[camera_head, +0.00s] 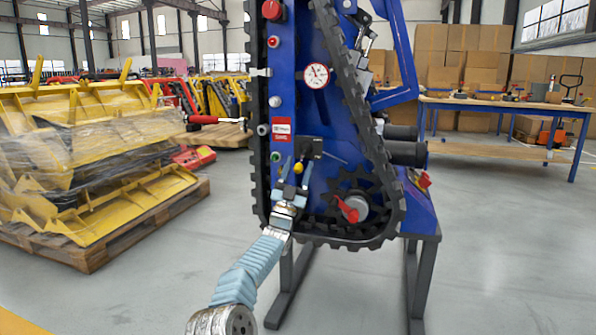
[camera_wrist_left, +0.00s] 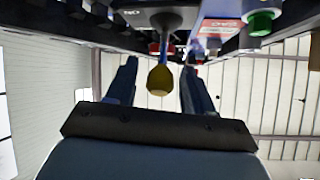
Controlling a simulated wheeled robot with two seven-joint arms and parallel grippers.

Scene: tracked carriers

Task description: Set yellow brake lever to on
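The yellow brake lever knob (camera_head: 298,168) sits low on the front of the blue tracked machine, just below a black housing (camera_head: 309,148). In the left wrist view the rounded yellow knob (camera_wrist_left: 160,80) is on the end of a dark stem. My left gripper (camera_head: 299,165) is open, with one finger on each side of the knob. In the left wrist view my left gripper (camera_wrist_left: 160,68) shows gaps between the knob and both fingers. My right gripper is not in view.
A black track (camera_head: 362,100) runs around the blue panel (camera_head: 283,85). A green button (camera_head: 276,157), a red-and-white label (camera_head: 281,129), a gauge (camera_head: 316,76) and a red handle (camera_head: 348,210) are nearby. A loaded pallet (camera_head: 125,235) stands left; a workbench (camera_head: 500,106) stands right.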

